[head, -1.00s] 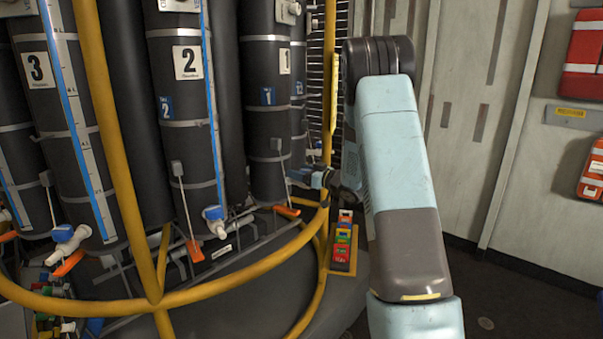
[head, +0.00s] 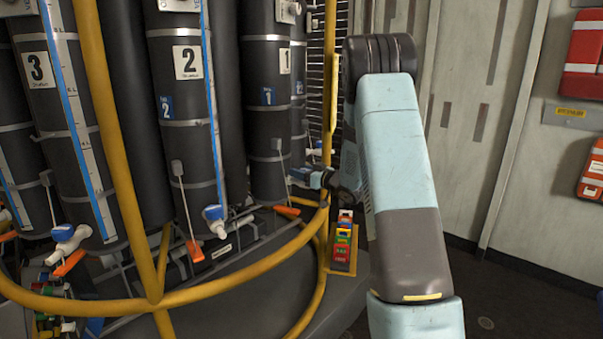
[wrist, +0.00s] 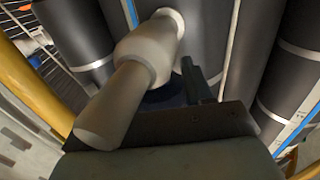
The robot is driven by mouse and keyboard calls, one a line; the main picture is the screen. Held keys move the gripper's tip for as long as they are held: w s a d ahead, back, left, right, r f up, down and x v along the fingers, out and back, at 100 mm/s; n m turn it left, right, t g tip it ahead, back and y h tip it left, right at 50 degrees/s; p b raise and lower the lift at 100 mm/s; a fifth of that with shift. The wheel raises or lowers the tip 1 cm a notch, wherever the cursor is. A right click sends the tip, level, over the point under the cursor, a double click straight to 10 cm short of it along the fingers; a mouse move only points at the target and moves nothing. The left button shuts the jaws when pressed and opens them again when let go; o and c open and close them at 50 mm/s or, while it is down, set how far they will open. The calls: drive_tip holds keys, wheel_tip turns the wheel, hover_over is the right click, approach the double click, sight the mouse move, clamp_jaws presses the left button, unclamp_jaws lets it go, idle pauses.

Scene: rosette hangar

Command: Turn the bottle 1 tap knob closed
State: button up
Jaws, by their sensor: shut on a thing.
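Bottle 1 (head: 268,125) is a dark upright cylinder with a white "1" label and a blue "1" tag, right of bottle 2 in the head view. My gripper (head: 298,174) is at its lower right side, at tap height, partly hidden by my arm. In the wrist view, the white tap body (wrist: 140,70) fills the left middle, and one dark finger (wrist: 195,82) stands beside it. A dark blue part of the tap knob (wrist: 166,97) shows between them. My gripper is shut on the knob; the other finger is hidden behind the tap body.
A yellow rail (head: 155,299) curves in front of the bottles and passes close below my gripper. Bottle 2 (head: 188,100) with its blue-knobbed tap (head: 214,214) and bottle 3 (head: 45,95) stand left. A strip of coloured blocks (head: 342,245) is below my wrist.

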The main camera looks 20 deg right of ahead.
drive_tip(key=m+h, duration=0.1)
drive_tip(key=h, duration=0.1)
drive_tip(key=m+t+h, duration=0.1)
drive_tip(key=h, duration=0.1)
drive_tip(key=m+t+h, duration=0.1)
drive_tip(key=m+h, duration=0.1)
drive_tip(key=shift+w+d, duration=0.1)
drive_tip(key=shift+d, duration=0.15)
drive_tip(key=m+h, duration=0.1)
drive_tip(key=h, duration=0.1)
drive_tip(key=m+h, duration=0.3)
drive_tip(key=h, duration=0.2)
drive_tip(key=shift+d+m, duration=0.25)
drive_tip(key=shift+m, duration=0.15)
drive_tip(key=m+g+h, duration=0.1)
drive_tip(key=h, duration=0.1)
drive_tip(key=m+g+h, duration=0.1)
drive_tip(key=m+h, duration=0.2)
drive_tip(key=h, duration=0.1)
drive_tip(key=shift+d+m+g+h, duration=0.3)
drive_tip(key=shift+g+h, duration=0.1)
drive_tip(key=shift+s+d+m+g+h, duration=0.15)
drive_tip(key=shift+m+g+h, duration=0.85)
drive_tip(key=shift+g+h, duration=0.15)
drive_tip(key=shift+s+d+m+g+h, duration=0.15)
drive_tip(key=shift+m+g+h, duration=0.9)
drive_tip(key=shift+g, duration=0.1)
drive_tip(key=shift+r, duration=0.15)
drive_tip(key=o, duration=1)
drive_tip(key=shift+c, duration=0.2)
